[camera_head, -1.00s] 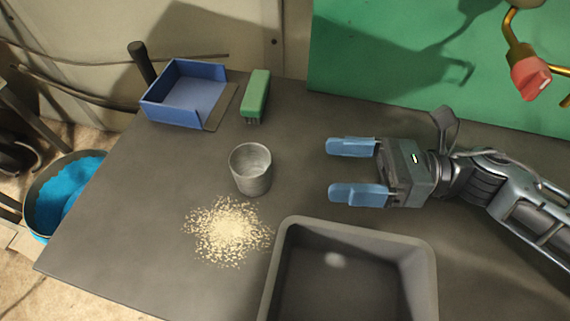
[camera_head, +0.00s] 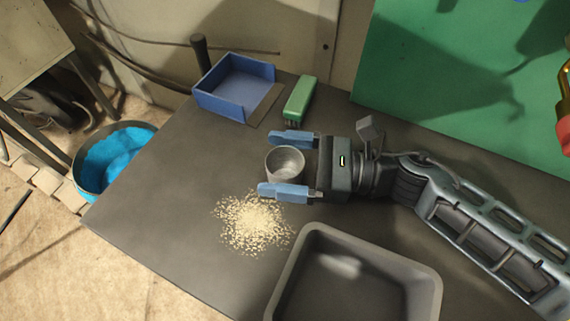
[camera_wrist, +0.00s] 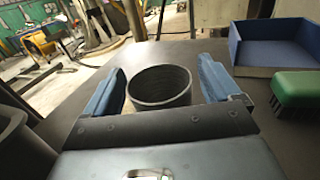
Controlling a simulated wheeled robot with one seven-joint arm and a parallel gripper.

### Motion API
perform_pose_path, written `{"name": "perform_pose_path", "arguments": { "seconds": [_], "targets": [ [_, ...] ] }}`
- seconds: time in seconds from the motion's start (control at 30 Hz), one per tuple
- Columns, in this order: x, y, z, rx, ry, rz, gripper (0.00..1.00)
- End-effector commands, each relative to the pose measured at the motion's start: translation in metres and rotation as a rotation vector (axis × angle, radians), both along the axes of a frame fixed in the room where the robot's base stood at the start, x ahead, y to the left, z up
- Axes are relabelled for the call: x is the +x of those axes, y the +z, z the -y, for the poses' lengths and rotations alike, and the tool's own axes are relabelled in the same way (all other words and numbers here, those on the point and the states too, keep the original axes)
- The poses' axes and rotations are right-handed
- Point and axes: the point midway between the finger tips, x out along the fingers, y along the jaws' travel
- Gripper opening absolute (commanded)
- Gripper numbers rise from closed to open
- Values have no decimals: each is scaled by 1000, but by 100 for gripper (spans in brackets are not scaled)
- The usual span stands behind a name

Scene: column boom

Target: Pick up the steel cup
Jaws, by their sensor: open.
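The steel cup (camera_head: 285,164) stands upright on the dark table in the head view, with its open top showing. My gripper (camera_head: 288,165) is open, with one blue finger on the far side of the cup and one on the near side. In the wrist view the cup (camera_wrist: 160,87) sits between the two blue fingers of my gripper (camera_wrist: 162,88), with a visible gap on each side. The near finger hides part of the cup's lower side in the head view.
A pile of pale crumbs (camera_head: 253,224) lies just in front of the cup. A grey bin (camera_head: 300,262) stands at the front right. A blue open tray (camera_head: 222,107) and a green brush (camera_head: 300,97) are at the back. A bucket with blue contents (camera_head: 88,190) is off the table's left side.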

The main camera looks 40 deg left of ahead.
Motion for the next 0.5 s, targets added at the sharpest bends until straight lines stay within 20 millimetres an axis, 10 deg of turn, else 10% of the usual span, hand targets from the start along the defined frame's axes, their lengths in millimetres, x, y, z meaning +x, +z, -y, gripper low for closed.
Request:
{"name": "perform_pose_path", "arguments": {
  "seconds": [0.5],
  "targets": [
    [-7,-1,-11,-1,-2,0,78]
  ]
}}
